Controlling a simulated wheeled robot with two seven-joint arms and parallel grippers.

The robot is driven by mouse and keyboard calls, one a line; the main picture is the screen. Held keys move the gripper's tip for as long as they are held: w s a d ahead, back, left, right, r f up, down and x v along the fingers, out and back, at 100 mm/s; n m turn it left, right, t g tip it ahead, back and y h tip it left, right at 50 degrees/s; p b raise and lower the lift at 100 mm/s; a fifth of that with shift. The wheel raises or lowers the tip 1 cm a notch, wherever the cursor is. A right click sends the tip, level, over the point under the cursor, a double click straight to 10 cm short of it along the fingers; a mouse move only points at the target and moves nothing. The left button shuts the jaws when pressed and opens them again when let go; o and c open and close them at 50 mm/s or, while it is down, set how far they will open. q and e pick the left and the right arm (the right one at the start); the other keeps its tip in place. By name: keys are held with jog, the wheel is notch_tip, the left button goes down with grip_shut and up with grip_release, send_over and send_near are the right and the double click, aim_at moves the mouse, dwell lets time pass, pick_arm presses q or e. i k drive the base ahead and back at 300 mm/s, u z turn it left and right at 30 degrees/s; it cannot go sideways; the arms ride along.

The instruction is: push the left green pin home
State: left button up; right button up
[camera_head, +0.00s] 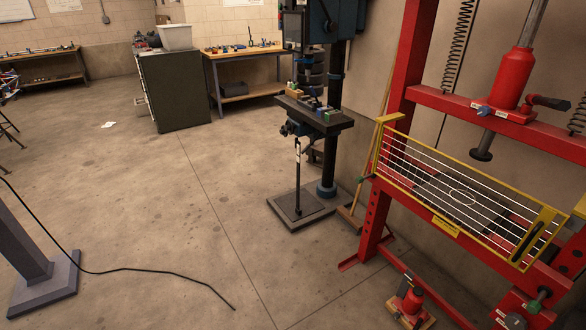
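The red shop press (403,70) stands at the right of the head view. A small green pin (366,179) sticks out at the front of its left upright, near the lower left corner of the yellow guard (378,150). Another green pin (537,300) shows lower down at the right upright. How deep either pin sits is too small to tell. Neither of my grippers is in view.
A drill press (327,110) stands left of the shop press, with a broom (349,214) between them. A red bottle jack (411,301) sits low at the press base. A black cable (110,270) crosses the floor at left. The middle floor is clear.

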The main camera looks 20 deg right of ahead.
aim_at(360, 178)
jog(key=u, duration=0.45)
jog(key=i, duration=2.2)
jog(key=z, duration=1.2)
jog(key=i, duration=0.55)
jog(key=z, duration=0.6)
